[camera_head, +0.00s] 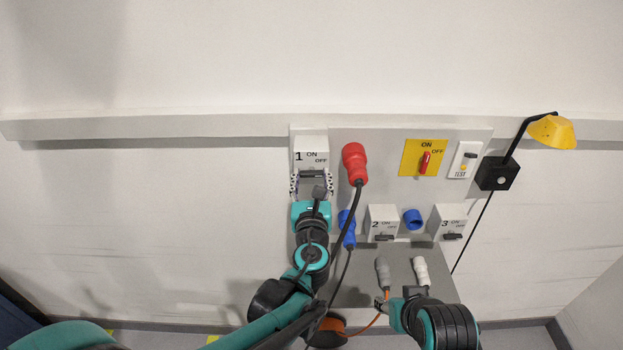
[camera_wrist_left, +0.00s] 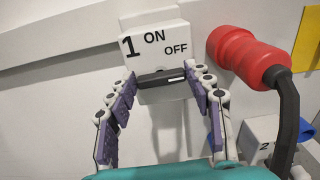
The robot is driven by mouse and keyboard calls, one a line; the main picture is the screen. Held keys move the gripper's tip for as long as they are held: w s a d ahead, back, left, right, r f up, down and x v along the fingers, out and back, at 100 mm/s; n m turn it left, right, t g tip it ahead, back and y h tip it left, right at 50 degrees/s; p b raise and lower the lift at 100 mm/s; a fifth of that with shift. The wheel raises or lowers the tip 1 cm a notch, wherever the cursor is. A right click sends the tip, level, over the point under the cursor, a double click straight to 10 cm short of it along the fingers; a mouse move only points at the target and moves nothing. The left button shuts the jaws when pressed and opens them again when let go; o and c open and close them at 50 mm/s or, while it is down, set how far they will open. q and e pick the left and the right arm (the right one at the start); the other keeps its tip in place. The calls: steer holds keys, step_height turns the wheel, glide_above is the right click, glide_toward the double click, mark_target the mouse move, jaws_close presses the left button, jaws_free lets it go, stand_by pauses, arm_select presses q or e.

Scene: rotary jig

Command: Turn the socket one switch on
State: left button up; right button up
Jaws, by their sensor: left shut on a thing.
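The socket one switch box (camera_head: 311,148) is white, marked 1, ON and OFF, at the upper left of the panel; it also shows in the left wrist view (camera_wrist_left: 152,42). Its black switch knob (camera_wrist_left: 160,79) lies nearly level, with a white mark towards its right end, on the OFF side. My left gripper (camera_head: 311,176) is at the box's lower part, shut on the knob with a finger at each end, as the left wrist view (camera_wrist_left: 161,80) shows. My right gripper (camera_head: 396,302) is low by the plugs; its fingers are unclear.
A red plug (camera_head: 354,163) with a black cable hangs just right of my left gripper. Switch boxes 2 (camera_head: 382,219) and 3 (camera_head: 448,217), a blue socket (camera_head: 413,218) and a yellow ON/OFF plate (camera_head: 409,158) are further right. A yellow lamp (camera_head: 552,132) stands out at far right.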

arm_select(q)
steer(key=n+b, duration=0.1)
steer(key=n, duration=0.3)
steer(key=shift+a+f+b, duration=0.1)
steer(key=shift+b, duration=0.2)
steer(key=n+b, duration=0.1)
steer(key=n, duration=0.3)
steer(key=shift+a+n, duration=0.1)
steer(key=shift+n, duration=0.3)
steer(key=n+b, duration=0.1)
steer(key=n, duration=0.3)
steer(key=shift+f+n, duration=0.1)
steer(key=shift+n, duration=0.2)
steer(key=shift+f+n+b, duration=0.1)
steer(key=shift+n+b, duration=0.45)
steer(key=shift+n, duration=1.45)
steer(key=o, duration=1.1)
steer(key=shift+a, duration=0.1)
steer(key=shift+o, duration=0.2)
